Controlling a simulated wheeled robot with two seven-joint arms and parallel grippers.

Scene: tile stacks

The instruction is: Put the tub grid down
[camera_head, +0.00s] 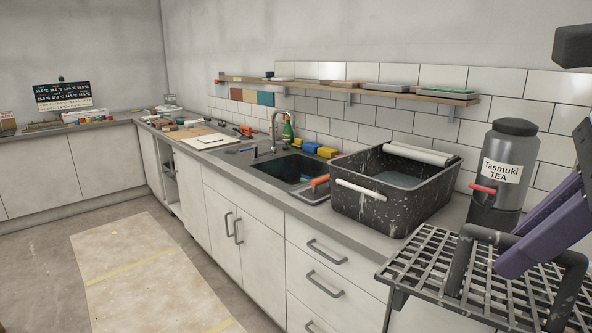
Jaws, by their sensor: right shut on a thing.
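The tub grid (425,268) is a grey metal lattice with a raised bar handle, at the lower right. My right gripper (512,258), with purple fingers, comes in from the right and is shut on the grid's handle. The grid looks roughly level and hides part of the counter's right end; I cannot tell whether it touches anything below. The black speckled tub (375,207) stands on the counter left of and beyond the grid. It has white rollers and greyish water inside. My left gripper is not in view.
A grey Tasmuki tea urn (513,150) with a red tap stands close behind the grid. The sink (290,169) with its faucet lies left of the tub. A wall shelf (345,86) with tiles runs above. The floor at left is clear apart from a sheet (150,270).

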